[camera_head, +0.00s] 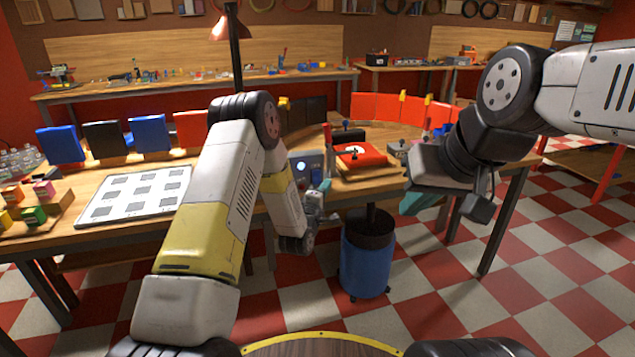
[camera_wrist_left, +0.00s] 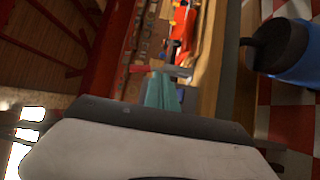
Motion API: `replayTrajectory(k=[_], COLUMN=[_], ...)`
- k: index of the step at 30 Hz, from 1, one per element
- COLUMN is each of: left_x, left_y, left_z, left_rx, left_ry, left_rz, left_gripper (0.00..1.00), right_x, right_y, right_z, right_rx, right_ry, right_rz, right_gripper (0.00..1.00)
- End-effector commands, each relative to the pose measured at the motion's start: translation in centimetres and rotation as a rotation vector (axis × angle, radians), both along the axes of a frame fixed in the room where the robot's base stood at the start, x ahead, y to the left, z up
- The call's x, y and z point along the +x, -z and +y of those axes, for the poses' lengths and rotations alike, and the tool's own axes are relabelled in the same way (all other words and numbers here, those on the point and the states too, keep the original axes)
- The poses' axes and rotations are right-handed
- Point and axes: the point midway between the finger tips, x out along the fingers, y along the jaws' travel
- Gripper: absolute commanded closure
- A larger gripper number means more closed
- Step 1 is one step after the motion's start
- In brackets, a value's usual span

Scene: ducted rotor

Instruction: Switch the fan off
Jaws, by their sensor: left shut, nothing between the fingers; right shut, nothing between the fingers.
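A grey box (camera_head: 297,162) with a round, pale lit spot on its front stands at the front edge of the wooden workbench, partly behind my left arm. I cannot tell whether this is the fan's switch, and I make out no fan for certain. My left gripper (camera_head: 324,187) is shut and empty, just right of and below the box in the head view; whether it touches the box is unclear. Its teal fingers (camera_wrist_left: 161,91) show in the left wrist view. My right gripper (camera_head: 422,202) is shut and empty, in front of the bench to the right.
A blue bin (camera_head: 366,264) with a dark top stands on the checkered floor before the bench. A red case (camera_head: 361,155) lies right of the grey box. A white board with grey squares (camera_head: 135,193) lies at left. Coloured bins line the bench's back.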

Motion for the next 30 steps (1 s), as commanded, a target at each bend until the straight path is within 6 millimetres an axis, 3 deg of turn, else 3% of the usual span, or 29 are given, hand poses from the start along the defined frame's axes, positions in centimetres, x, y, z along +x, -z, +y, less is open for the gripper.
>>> replayTrajectory(k=[13, 30], left_x=[0.7, 6.8], left_y=[0.3, 3.3], left_z=[0.2, 2.3], left_rx=[0.001, 0.001], left_ry=[-0.001, -0.002], left_rz=[0.000, 0.000], left_gripper=[1.00, 1.00], right_x=[0.0, 0.0], right_y=[0.0, 0.0], right_z=[0.0, 0.0], right_rx=[0.000, 0.000], right_ry=[0.000, 0.000], right_rz=[0.000, 0.000], right_gripper=[1.00, 1.00])
